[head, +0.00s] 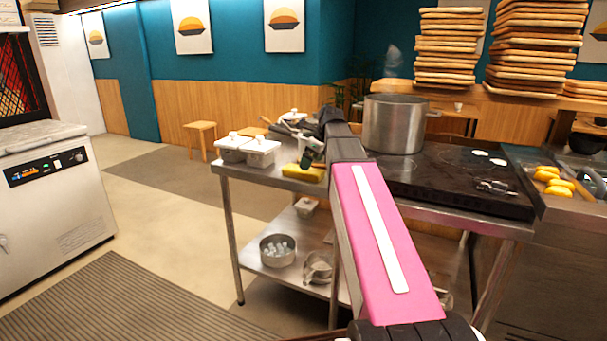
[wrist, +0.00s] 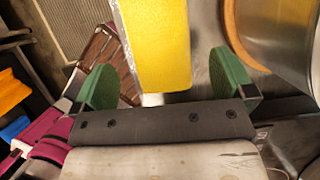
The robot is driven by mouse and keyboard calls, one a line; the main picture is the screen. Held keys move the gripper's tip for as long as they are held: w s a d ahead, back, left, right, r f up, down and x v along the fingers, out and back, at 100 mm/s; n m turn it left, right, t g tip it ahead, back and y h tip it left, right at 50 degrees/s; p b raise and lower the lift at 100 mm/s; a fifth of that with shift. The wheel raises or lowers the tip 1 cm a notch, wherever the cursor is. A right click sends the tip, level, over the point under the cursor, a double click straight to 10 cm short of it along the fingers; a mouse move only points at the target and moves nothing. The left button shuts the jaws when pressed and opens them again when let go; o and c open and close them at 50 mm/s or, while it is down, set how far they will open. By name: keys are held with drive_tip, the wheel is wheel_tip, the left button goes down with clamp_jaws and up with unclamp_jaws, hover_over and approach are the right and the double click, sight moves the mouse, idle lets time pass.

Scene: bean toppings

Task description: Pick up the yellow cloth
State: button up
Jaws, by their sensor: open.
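The yellow cloth (head: 303,172) lies on the steel table (head: 275,176) near its front left edge, in front of the white containers. In the wrist view the yellow cloth (wrist: 160,45) is a flat yellow strip reaching down between the fingers. My gripper (head: 311,158) is at the cloth, partly hidden behind my pink arm. In the wrist view my gripper (wrist: 171,80) is open, with one green finger on each side of the cloth and a gap to each. I cannot tell how high the fingers are above the table.
White lidded containers (head: 261,152) stand just behind the cloth. A large steel pot (head: 394,125) stands on the black stove (head: 455,181) to the right. A lower shelf holds a metal bowl (head: 277,250). The floor left of the table is clear.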

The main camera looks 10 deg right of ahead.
drive_tip(key=shift+x, duration=2.35)
drive_tip(key=c, duration=1)
drive_tip(key=shift+c, duration=0.2)
drive_tip(key=shift+r, duration=0.1)
drive_tip(key=shift+r, duration=0.5)
wheel_tip(320, 180, up, 3)
drive_tip(key=shift+a+r, duration=0.2)
drive_tip(key=s+a+r, duration=0.5)
drive_tip(key=a+r, duration=0.1)
drive_tip(key=a, duration=0.4)
drive_tip(key=shift+r, duration=0.25)
drive_tip(key=shift+a, duration=0.1)
